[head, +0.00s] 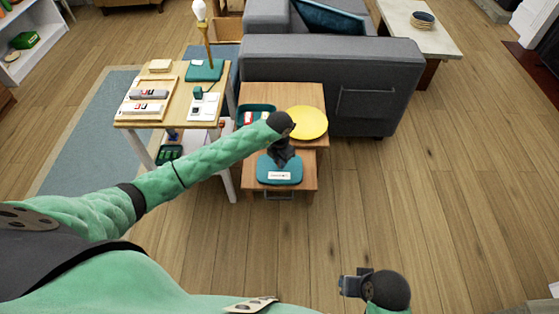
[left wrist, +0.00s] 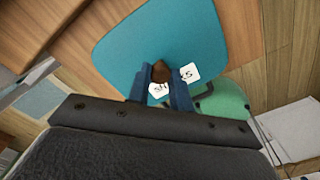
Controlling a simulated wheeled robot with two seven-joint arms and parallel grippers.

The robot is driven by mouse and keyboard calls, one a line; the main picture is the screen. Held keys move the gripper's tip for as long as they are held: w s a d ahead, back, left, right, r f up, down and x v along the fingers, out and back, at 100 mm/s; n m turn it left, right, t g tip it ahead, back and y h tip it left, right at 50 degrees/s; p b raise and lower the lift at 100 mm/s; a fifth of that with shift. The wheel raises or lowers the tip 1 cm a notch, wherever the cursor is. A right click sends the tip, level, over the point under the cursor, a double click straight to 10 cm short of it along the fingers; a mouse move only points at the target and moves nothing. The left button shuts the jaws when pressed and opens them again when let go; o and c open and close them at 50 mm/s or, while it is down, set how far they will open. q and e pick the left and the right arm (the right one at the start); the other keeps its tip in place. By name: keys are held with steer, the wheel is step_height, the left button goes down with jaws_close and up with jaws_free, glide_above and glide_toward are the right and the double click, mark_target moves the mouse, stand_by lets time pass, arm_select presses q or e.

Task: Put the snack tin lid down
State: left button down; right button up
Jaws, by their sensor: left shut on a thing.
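The teal snack tin lid (head: 280,178) has a white label and rounded corners. My left gripper (head: 281,158) is shut on its brown knob, which shows between the fingers in the left wrist view (left wrist: 162,73). The lid fills the upper middle of that view (left wrist: 185,30). In the head view it is over the lower, nearer wooden surface (head: 250,182); whether it touches cannot be told. An open teal tin (head: 243,121) with small packs inside stands behind, partly hidden by my left arm. My right gripper (head: 350,285) is at the bottom right; its jaw opening is unclear.
A yellow plate (head: 308,121) is on the upper wooden surface, right of my left wrist. A wooden side table (head: 170,92) with trays and boxes stands on the left. A grey sofa (head: 390,75) stands behind. Wooden floor on the right (head: 440,190) is clear.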

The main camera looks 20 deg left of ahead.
arm_select(q)
steer(key=shift+f, duration=0.55)
arm_select(e)
steer(key=shift+d+r, duration=0.35)
steer(key=shift+d, duration=0.05)
arm_select(q)
steer(key=shift+f, duration=0.1)
arm_select(e)
steer(key=shift+a, duration=0.1)
arm_select(q)
steer(key=c, duration=1.3)
jaws_free()
steer(key=shift+o, duration=0.2)
arm_select(e)
steer(key=shift+a+f, duration=0.1)
steer(key=shift+a, duration=0.15)
steer(key=shift+d, duration=0.1)
